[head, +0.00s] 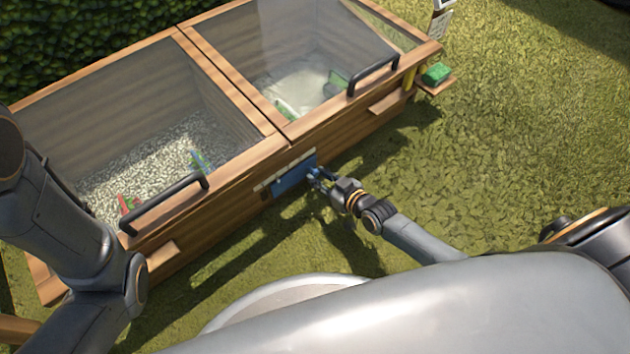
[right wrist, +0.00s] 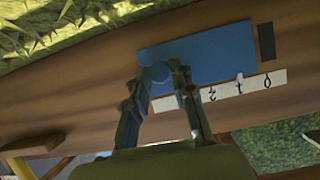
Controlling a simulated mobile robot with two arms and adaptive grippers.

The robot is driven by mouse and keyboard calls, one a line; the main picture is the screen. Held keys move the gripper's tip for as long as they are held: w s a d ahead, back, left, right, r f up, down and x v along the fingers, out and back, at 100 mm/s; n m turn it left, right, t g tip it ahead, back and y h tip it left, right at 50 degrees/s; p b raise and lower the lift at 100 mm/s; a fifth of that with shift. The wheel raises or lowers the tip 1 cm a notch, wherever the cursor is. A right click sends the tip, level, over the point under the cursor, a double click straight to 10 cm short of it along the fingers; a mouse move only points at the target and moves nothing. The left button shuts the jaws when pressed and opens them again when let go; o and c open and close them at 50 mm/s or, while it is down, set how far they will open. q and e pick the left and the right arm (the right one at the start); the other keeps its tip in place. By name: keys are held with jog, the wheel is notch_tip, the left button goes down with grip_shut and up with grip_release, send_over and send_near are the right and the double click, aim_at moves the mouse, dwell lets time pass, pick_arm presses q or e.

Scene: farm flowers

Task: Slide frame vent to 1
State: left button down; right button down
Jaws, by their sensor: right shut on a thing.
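The frame vent is a blue sliding plate (head: 292,178) on the front wall of the wooden cold frame. In the right wrist view the plate (right wrist: 205,52) has a round blue knob (right wrist: 157,75) near one end. A dark vent opening (right wrist: 266,42) shows beyond its other end. A pale number strip (right wrist: 225,91) runs along the plate, upside down in this view. A small white pointer (right wrist: 240,76) on the plate's edge stands at about the 1. My right gripper (head: 316,175) is shut on the knob; its fingers (right wrist: 164,72) flank it. My left gripper is out of view.
The cold frame (head: 225,175) has two glazed lids with black handles (head: 165,203) (head: 374,76). A green block (head: 436,73) sits on a small side shelf. Grass lies open in front and to the right.

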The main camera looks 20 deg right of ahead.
jog(key=c, duration=1.1)
grip_release()
jog(key=v, duration=1.2)
